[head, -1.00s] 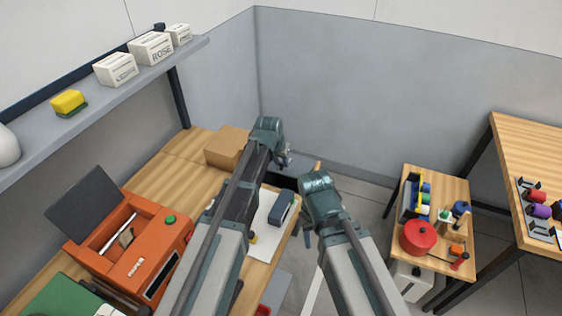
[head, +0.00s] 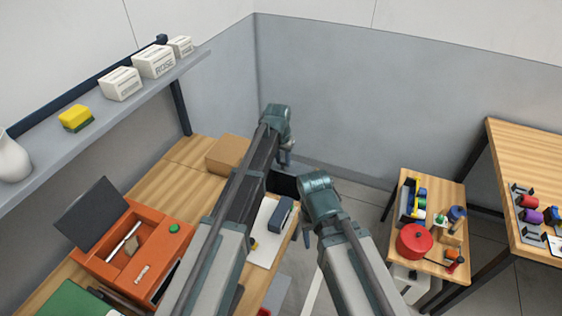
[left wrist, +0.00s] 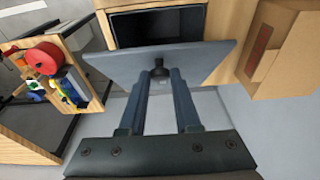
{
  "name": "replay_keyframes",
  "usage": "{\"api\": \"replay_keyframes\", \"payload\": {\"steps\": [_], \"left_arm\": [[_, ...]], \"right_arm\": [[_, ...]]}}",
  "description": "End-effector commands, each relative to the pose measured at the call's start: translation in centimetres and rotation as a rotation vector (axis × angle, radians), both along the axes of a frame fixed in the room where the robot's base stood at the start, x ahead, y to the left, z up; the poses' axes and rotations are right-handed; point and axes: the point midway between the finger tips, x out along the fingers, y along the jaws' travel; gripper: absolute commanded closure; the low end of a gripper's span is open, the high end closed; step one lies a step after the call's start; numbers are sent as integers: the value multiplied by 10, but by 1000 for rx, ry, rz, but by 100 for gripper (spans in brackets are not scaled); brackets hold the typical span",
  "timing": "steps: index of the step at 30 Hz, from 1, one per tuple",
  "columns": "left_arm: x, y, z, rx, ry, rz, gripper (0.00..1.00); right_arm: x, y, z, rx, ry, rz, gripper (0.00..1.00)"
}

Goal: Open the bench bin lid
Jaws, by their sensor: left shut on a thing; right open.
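The bench bin shows as a dark, box-like opening (left wrist: 158,24) in the left wrist view, set in the wooden bench. Its flat grey lid (left wrist: 112,64) stands tilted away from the opening, which is partly uncovered. A small dark knob (left wrist: 159,73) is on the lid's face. My left gripper (left wrist: 158,80) is shut on this knob. In the head view my left gripper (head: 285,158) is at the bench's far end, above the dark bin (head: 284,186), with the lid mostly hidden. My right gripper (head: 307,236) is open, lower and nearer, largely hidden by its own wrist.
A cardboard box (head: 228,154) stands on the bench left of the left gripper. An orange machine (head: 135,250) with a raised dark flap is nearer. A shelf (head: 100,115) overhangs the left side. A small table (head: 434,252) with a red pot (head: 414,241) stands right.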

Motion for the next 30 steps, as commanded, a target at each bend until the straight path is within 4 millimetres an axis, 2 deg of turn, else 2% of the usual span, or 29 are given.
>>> {"api": "replay_keyframes", "payload": {"steps": [1,3,12,21,30], "left_arm": [[14,-4,12,11,33,-1,100],[21,-6,18,27,85,0,100],[49,-15,34,89,272,0,100],[63,-20,40,123,374,0,100],[64,-21,42,130,396,1,100]], "right_arm": [[0,0,14,0,0,0,50],[0,0,21,0,0,1,50],[0,0,37,0,0,-1,50],[0,0,40,1,0,-3,50],[0,0,40,1,0,-3,50]]}}
